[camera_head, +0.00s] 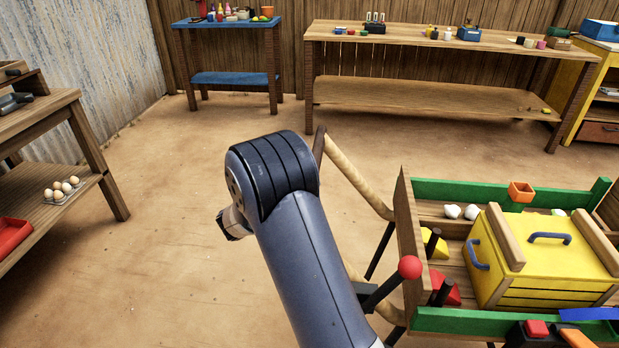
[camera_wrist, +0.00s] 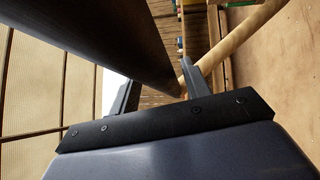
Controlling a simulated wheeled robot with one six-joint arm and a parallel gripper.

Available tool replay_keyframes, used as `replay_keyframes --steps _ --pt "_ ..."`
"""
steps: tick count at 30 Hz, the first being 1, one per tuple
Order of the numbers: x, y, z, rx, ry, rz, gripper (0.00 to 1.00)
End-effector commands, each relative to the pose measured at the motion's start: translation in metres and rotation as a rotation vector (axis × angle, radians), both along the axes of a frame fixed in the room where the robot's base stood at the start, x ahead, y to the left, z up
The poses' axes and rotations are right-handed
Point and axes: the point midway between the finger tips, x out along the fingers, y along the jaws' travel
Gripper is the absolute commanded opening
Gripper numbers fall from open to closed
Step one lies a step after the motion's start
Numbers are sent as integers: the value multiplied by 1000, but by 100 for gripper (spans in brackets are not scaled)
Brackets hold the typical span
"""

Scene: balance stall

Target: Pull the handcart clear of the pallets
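The handcart (camera_head: 407,225) stands at the lower right of the head view, with a wooden bed and green side rails. Its pale curved handle shafts (camera_head: 355,178) reach left behind my arm. A dark bar joins the handle's upper end and mostly hides behind my arm. In the wrist view a large dark bar (camera_wrist: 95,35) crosses close above my gripper (camera_wrist: 160,85), in front of one finger's tip, and meets a pale shaft (camera_wrist: 235,42). The fingers stand apart. I cannot tell whether the bar lies between them. I cannot make out any pallets.
The cart carries a yellow chest (camera_head: 545,252), an orange pot (camera_head: 521,192) and white lumps (camera_head: 462,211). A wooden bench (camera_head: 430,95) and a blue table (camera_head: 230,78) stand at the back. A wooden shelf (camera_head: 95,140) is at left. The floor (camera_head: 170,240) left of my arm is clear.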

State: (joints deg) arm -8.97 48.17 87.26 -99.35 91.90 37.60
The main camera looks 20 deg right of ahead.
Motion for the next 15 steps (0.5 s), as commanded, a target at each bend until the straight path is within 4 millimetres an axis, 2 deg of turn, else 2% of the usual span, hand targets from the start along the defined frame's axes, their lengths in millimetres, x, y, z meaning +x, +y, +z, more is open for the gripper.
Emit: replay_keyframes --steps 9,11,15 --pt "-1 0 0 0 0 -3 50" --pt "-2 4 0 0 0 -2 50" --pt "-6 25 -3 -1 0 2 50"
